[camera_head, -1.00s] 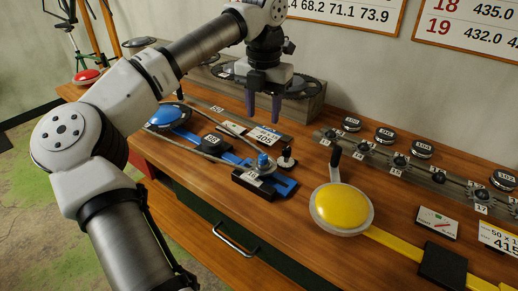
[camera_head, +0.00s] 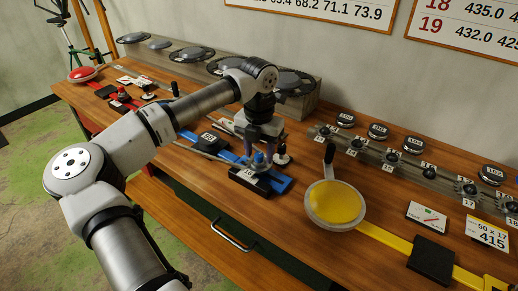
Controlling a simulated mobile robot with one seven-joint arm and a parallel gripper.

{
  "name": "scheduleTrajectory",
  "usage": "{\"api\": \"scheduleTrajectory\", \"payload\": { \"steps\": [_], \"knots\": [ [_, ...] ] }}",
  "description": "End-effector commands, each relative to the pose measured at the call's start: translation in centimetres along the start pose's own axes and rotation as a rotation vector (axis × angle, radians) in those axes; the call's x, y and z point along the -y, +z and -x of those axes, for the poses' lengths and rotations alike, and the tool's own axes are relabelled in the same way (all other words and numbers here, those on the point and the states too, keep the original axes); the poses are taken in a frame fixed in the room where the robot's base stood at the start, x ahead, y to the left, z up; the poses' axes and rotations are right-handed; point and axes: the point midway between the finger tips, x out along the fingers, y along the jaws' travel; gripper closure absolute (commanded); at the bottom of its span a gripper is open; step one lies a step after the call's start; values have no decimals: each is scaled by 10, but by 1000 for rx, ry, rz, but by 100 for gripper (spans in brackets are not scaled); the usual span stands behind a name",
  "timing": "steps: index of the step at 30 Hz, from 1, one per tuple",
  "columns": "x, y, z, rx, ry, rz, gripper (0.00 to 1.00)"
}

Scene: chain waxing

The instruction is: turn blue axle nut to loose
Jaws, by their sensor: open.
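The blue axle nut (camera_head: 258,159) stands upright on a black block at the end of the blue device (camera_head: 281,184), near the middle of the bench. My gripper (camera_head: 260,149) points down, with its two dark purple fingers apart just above the nut. In the picture the fingertips lie close to either side of the nut's top. I cannot tell whether they touch it. My gripper and arm hide much of the blue device behind.
A small dark knob (camera_head: 281,155) stands close to the right of the nut. A row of sprockets and labelled weights (camera_head: 379,131) lines the back right.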

Motion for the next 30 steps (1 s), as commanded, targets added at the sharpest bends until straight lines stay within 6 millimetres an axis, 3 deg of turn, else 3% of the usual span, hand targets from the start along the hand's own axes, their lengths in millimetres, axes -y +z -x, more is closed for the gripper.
{"api": "scheduleTrajectory", "payload": {
  "steps": [2, 12, 23, 30],
  "knots": [
    [0, 0, 0, 0, 0, 0, 58],
    [0, 0, 0, 0, 0, 0, 100],
    [0, 0, -2, 2, 2, 68, 100],
    [-1, 1, -4, 4, 2, 236, 100]
  ]
}}
